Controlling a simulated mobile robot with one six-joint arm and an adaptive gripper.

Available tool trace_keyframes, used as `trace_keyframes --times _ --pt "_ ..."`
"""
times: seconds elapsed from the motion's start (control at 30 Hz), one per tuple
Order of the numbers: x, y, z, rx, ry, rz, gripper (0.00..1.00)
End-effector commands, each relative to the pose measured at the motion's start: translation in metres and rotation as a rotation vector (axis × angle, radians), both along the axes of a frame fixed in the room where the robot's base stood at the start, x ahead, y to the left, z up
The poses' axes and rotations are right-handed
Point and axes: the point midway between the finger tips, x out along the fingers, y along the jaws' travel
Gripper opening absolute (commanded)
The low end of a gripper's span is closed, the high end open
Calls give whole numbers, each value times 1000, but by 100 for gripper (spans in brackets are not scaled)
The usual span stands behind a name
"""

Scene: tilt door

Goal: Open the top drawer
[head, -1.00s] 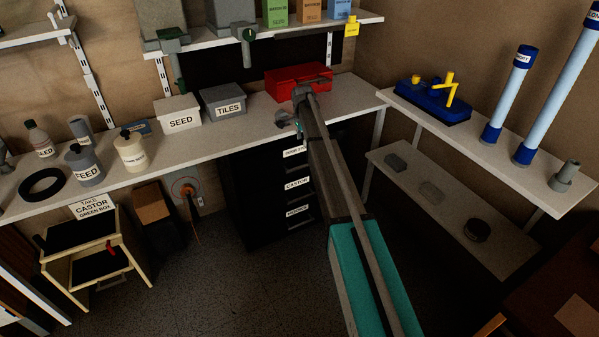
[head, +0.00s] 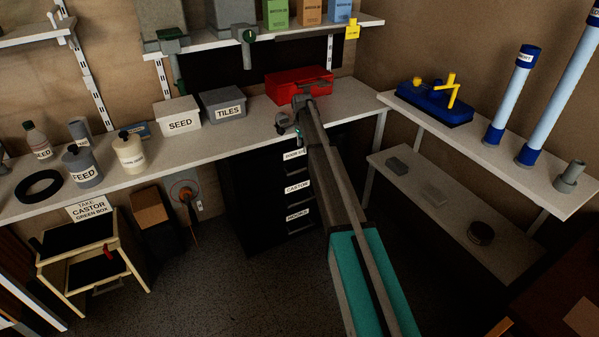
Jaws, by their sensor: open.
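A black drawer unit (head: 262,203) stands under the workbench, with labelled drawer fronts stacked on its right face. The top drawer (head: 294,155) carries a white label that my arm partly covers. Below it are the drawer labelled CASTOR (head: 297,187) and a lower labelled drawer (head: 298,215). All the drawers look closed. My arm reaches in from the lower right. My gripper (head: 290,125) is open near the bench's front edge, just above the top drawer's front. I cannot tell whether it touches the drawer. The top drawer's handle is hidden or too dark to see.
The white workbench (head: 210,145) holds a red toolbox (head: 297,86) behind my gripper, plus a SEED box (head: 178,117) and a TILES box (head: 223,103). A low shelf (head: 450,215) stands to the right. The floor (head: 220,280) before the drawers is clear.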

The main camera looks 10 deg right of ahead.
Motion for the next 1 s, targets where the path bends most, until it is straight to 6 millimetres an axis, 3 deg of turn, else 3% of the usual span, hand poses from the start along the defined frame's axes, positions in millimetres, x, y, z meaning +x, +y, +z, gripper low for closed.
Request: trace_keyframes --times 1.0 --pt "0 -1 -82 0 0 -1 57"
